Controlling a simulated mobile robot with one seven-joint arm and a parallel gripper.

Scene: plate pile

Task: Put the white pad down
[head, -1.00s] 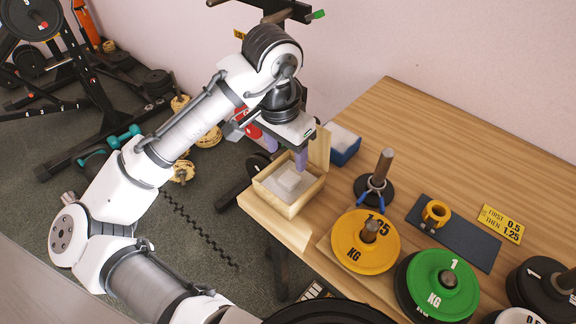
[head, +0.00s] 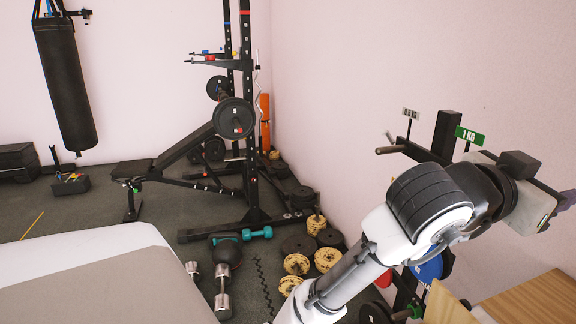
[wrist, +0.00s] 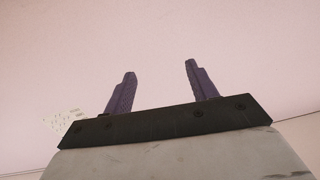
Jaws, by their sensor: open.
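My gripper (wrist: 160,88) is open in the wrist view. Its two purple fingers stand apart with nothing between them, against the pale pink wall. In the head view my gripper (head: 562,204) is raised at the right edge, above the wooden table (head: 538,300), and its fingertips are partly cut off. The white pad is not visible in either current view. An upright wooden panel (head: 445,307), seemingly part of the wooden box, shows at the bottom edge; the box's inside is out of frame.
A rack with a green 1 KG sign (head: 470,135) stands by the wall behind my arm. A weight rack (head: 245,120), a bench (head: 165,165) and dumbbells (head: 222,300) stand on the floor to the left. A punching bag (head: 65,85) hangs far left.

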